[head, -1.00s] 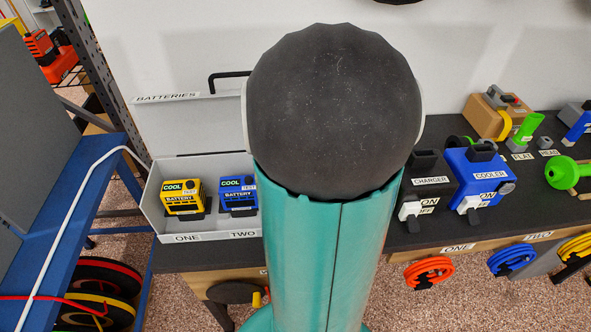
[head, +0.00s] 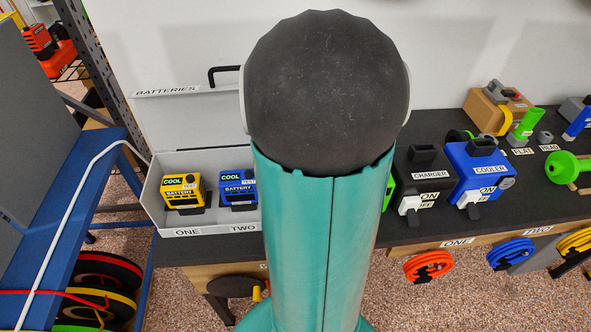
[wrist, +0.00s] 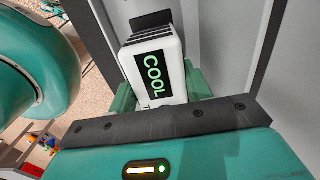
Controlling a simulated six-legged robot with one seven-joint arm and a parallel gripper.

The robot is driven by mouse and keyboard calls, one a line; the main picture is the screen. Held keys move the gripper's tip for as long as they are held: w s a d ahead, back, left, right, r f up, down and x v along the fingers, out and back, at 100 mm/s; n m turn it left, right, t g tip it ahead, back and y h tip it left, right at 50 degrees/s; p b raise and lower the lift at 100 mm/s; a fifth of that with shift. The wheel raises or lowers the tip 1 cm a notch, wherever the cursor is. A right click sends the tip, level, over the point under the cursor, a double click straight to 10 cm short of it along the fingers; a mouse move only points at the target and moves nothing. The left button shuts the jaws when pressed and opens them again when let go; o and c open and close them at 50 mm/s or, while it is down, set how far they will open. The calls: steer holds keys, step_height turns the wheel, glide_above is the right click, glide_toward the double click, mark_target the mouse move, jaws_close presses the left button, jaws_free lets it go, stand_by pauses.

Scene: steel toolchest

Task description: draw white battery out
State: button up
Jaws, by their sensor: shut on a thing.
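The white battery (wrist: 139,68) shows in the wrist view, with a green COOL display on its face and a dark part at its far end. My gripper (wrist: 158,90) is shut on it, with a teal finger on either side. In the head view my arm hides the white battery and the gripper. The grey batteries case (head: 200,232) stands open at the left of the bench. Whether the white battery touches the case floor cannot be told.
A yellow battery (head: 183,191) and a blue battery (head: 238,188) sit in slots one and two. The black charger (head: 422,180) and blue cooler (head: 480,172) stand right of my arm. A blue-framed rack (head: 85,190) is at the left. Grey walls (wrist: 222,45) rise close beside the gripper.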

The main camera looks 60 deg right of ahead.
steer(key=shift+f, duration=0.65)
steer(key=o, duration=1.4)
steer(key=shift+o, duration=0.2)
step_height(320, 180, up, 14)
steer(key=w+a+r+n+t, duration=0.1)
steer(key=a+n+t, duration=0.1)
steer(key=a+n, duration=1.2)
steer(key=w+a+r+n+t, duration=0.1)
steer(key=a+r+n+t, duration=0.1)
steer(key=a+n, duration=1.1)
steer(key=a+t, duration=0.1)
steer(key=a, duration=0.2)
steer(key=shift+n+t, duration=0.3)
steer(key=shift+n, duration=0.1)
